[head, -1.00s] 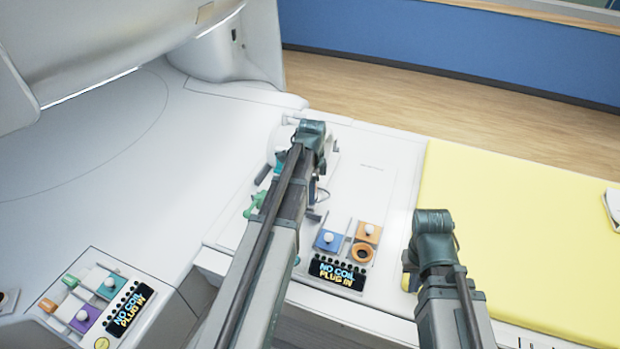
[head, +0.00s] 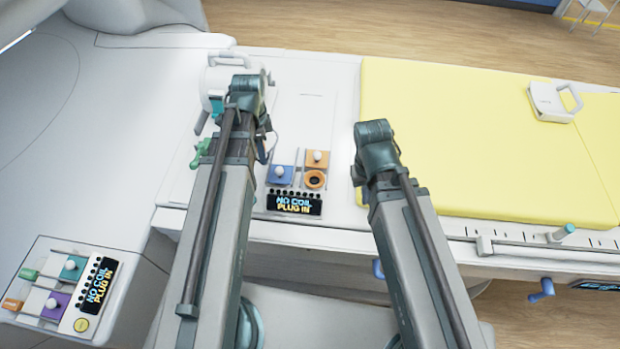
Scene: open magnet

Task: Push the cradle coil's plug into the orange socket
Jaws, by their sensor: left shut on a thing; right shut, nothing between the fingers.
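The orange socket (head: 315,180) is a round, dark-centred ring in the panel on the white table; nothing is in it. An orange cover (head: 317,158) with a white knob sits just behind it. The cradle coil (head: 214,82) looks like the white rounded body at the table's far left, partly hidden by my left arm. My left gripper (head: 250,97) is beside it, shut on what appears to be the coil's plug, which my wrist hides. A thin cable (head: 269,150) loops beside that wrist. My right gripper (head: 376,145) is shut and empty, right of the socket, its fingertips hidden.
A blue cover (head: 281,174) is left of the socket. A display (head: 295,203) in front reads "NO COIL PLUG IN". A second panel (head: 62,285) is at lower left. A white handled object (head: 552,103) lies on the yellow mattress (head: 470,140). A green clip (head: 200,153) is left of my arm.

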